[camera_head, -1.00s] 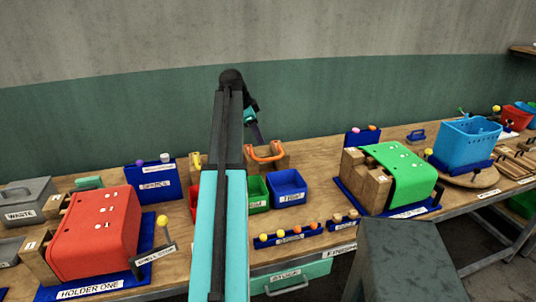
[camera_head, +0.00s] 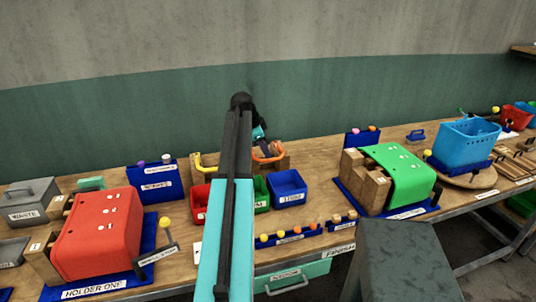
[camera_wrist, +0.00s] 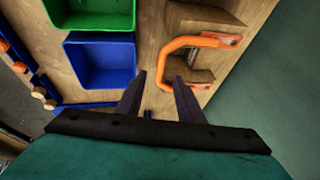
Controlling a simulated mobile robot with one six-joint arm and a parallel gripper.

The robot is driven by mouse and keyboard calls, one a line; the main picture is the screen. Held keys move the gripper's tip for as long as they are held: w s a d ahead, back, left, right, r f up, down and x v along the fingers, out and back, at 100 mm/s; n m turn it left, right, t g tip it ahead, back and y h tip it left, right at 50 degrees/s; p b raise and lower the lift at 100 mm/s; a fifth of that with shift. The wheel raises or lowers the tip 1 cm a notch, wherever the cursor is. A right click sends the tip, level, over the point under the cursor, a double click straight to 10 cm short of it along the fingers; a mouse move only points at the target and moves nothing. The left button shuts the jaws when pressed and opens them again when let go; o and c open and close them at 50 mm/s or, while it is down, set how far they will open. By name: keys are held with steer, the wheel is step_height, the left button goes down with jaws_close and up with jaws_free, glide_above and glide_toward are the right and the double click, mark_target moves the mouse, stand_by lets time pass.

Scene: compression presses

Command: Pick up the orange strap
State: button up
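The orange strap (camera_head: 276,156) is a curved band on a wooden block (camera_head: 284,163) at the back of the bench, behind the blue bin. In the wrist view the orange strap (camera_wrist: 166,62) arches in front of the wooden block, with flat ends against it.
A blue bin (camera_head: 303,188) and a green bin (camera_head: 262,204) stand in front of the strap. A yellow strap (camera_head: 201,167) is to the left. A red press (camera_head: 100,235) and a green press (camera_head: 402,172) flank the area. The wall is close behind.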

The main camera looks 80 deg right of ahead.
mark_target(268, 160)
steer(key=shift+f, duration=0.1)
steer(key=shift+p+x, duration=1.3)
steer(key=shift+x, duration=1.2)
jaws_close()
